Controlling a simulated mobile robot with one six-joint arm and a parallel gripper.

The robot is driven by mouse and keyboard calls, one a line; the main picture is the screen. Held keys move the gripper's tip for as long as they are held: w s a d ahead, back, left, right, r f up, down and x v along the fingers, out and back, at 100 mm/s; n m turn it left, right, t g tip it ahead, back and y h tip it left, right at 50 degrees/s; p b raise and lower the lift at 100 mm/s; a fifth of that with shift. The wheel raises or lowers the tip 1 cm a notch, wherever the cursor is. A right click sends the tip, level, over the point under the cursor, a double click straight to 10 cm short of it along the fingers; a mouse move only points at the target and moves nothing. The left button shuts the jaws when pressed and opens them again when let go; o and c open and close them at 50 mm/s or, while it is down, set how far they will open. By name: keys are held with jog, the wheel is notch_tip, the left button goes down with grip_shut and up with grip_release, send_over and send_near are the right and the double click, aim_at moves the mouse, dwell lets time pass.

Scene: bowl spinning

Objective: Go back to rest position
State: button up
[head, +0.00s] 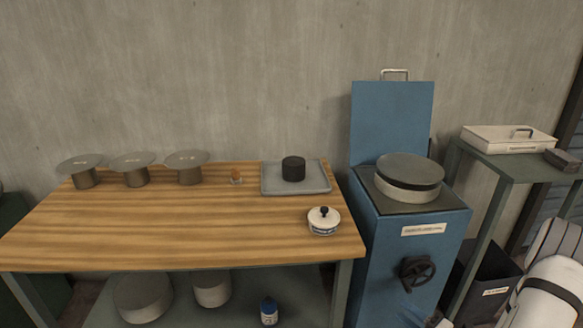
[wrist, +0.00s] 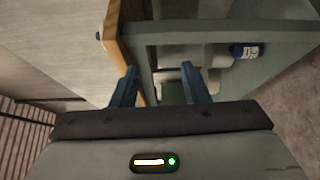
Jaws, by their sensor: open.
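My gripper (wrist: 160,88) shows in the wrist view with its two blue fingers apart and nothing between them. Beyond the fingers are the edge and lower shelf of the wooden table. In the head view the fingers are not seen; part of my white arm (head: 548,290) shows at the lower right corner, right of the blue machine (head: 405,270). The machine has a round dark plate on a pale disc (head: 408,178) on its top and a handwheel (head: 415,272) on its front.
The wooden table (head: 150,220) bears several grey flanged stands (head: 133,165), a grey tray (head: 275,188) with a black cylinder (head: 293,168), and a white lidded pot (head: 323,221). A side table (head: 500,168) with a white case (head: 508,139) and a dark bin (head: 485,275) stand at right.

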jog(key=s+a+r+n+g+p, duration=0.35)
jog(key=a+r+n+g, duration=0.5)
jog(key=n, duration=0.45)
jog(key=s+a+r+n+g+p, duration=0.2)
jog(key=s+a+r+n+g, duration=0.35)
jog(key=a+r+n, duration=0.5)
jog(key=s+d+r+n+t+h+p, duration=0.1)
jog(key=r+n+h, duration=0.4)
jog(key=n, duration=0.6)
jog(key=s+d+r+n+t+h+p, duration=0.1)
jog(key=s+r+n+h+p, duration=0.3)
jog(key=r+n, duration=0.6)
jog(key=shift+s+d+n+h, duration=0.55)
jog(key=shift+s+n+h, duration=0.15)
jog(key=shift+s+n, duration=0.25)
